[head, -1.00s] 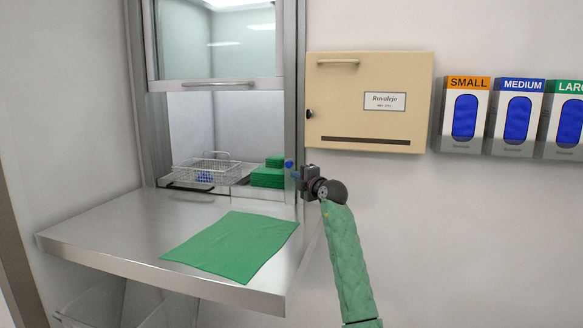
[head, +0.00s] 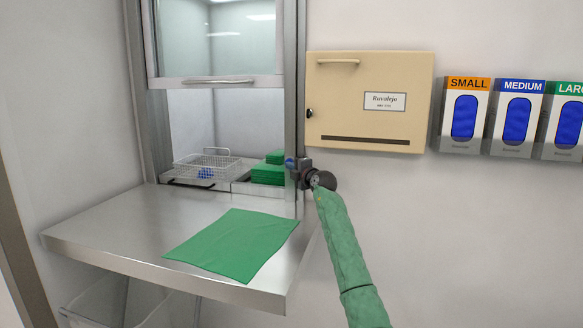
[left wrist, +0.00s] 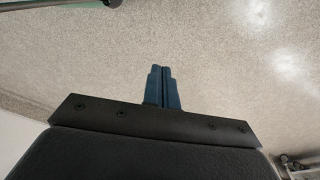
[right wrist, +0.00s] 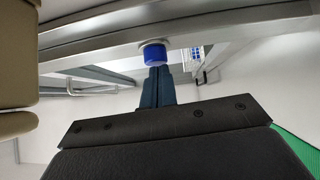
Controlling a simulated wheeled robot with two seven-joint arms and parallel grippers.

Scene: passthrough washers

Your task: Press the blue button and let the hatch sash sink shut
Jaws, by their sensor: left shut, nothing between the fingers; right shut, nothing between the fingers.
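The blue button (right wrist: 155,57) sits on the hatch frame (right wrist: 110,42), straight ahead of my right gripper (right wrist: 160,70) in the right wrist view. The right fingers are shut and empty, and their tips are at or very near the button's face; I cannot tell if they touch. In the head view the right gripper (head: 293,164) is at the right frame post and covers most of the button. The glazed hatch sash (head: 215,42) is raised, with an open gap below its handle. My left gripper (left wrist: 162,72) is shut and empty above the bare floor, out of the head view.
A steel shelf (head: 130,222) juts out below the hatch with a green cloth (head: 232,244) on it. A wire basket (head: 207,167) and folded green cloths (head: 268,174) stand inside the opening. A beige wall box (head: 368,100) and glove dispensers (head: 518,117) hang to the right.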

